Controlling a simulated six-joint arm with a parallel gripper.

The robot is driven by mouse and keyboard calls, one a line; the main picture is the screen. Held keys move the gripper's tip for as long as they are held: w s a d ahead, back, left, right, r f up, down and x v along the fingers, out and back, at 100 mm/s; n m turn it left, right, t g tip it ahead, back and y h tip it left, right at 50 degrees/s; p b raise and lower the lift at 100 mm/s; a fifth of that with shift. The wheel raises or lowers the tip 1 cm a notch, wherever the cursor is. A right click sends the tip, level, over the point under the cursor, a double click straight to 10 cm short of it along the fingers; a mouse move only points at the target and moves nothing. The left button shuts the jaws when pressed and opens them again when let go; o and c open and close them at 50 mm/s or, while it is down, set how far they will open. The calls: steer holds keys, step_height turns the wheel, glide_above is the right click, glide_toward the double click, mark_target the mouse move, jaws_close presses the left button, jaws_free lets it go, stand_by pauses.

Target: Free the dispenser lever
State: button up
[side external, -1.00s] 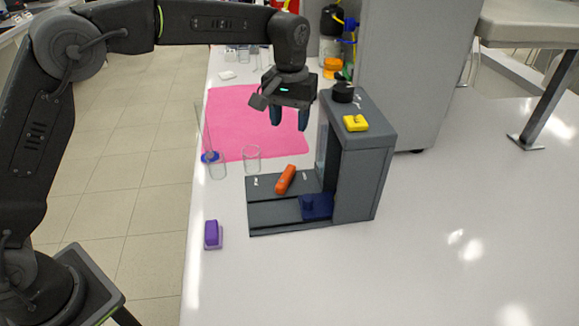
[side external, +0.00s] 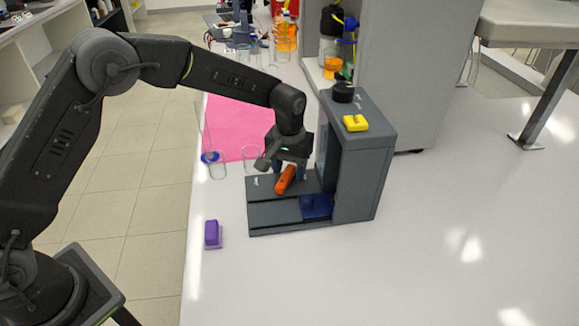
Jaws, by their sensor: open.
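The grey rig (side external: 368,160) stands on the white bench, with a tall housing on its right and a low base on its left. An orange bar (side external: 286,180), which may be the lever, sits tilted on the base. A dark blue block (side external: 317,206) sits in the base close to the housing. A yellow piece (side external: 355,123) and a black knob (side external: 343,92) are on top of the housing. My gripper (side external: 290,172) is open and low over the base, at the far side of the orange bar. Its fingertips are partly hidden behind the bar, so contact cannot be told.
A purple block (side external: 212,234) lies on the bench left of the rig. Clear glass beakers (side external: 217,166) and a blue-based cylinder (side external: 210,157) stand near the left edge. A pink mat (side external: 232,130) lies behind. The bench at right is clear.

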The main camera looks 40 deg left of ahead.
mark_target(270, 178)
jaws_close()
stand_by(0.4)
steer(key=shift+a, duration=0.1)
steer(key=n, duration=0.1)
steer(key=a+n, duration=0.1)
steer(key=n, duration=0.1)
steer(key=shift+s, duration=0.2)
steer(key=n, duration=0.2)
steer(key=shift+s+a+n, duration=0.3)
steer(key=shift+a, duration=0.05)
steer(key=n, duration=0.1)
steer(key=s+a+n, duration=0.1)
steer(key=n, duration=0.1)
steer(key=shift+s+a+n, duration=0.1)
steer(key=shift+s+n, duration=0.2)
steer(key=shift+n, duration=0.5)
steer(key=shift+s+a+n, duration=0.1)
steer(key=shift+s+n, duration=0.15)
steer(key=shift+n, duration=0.55)
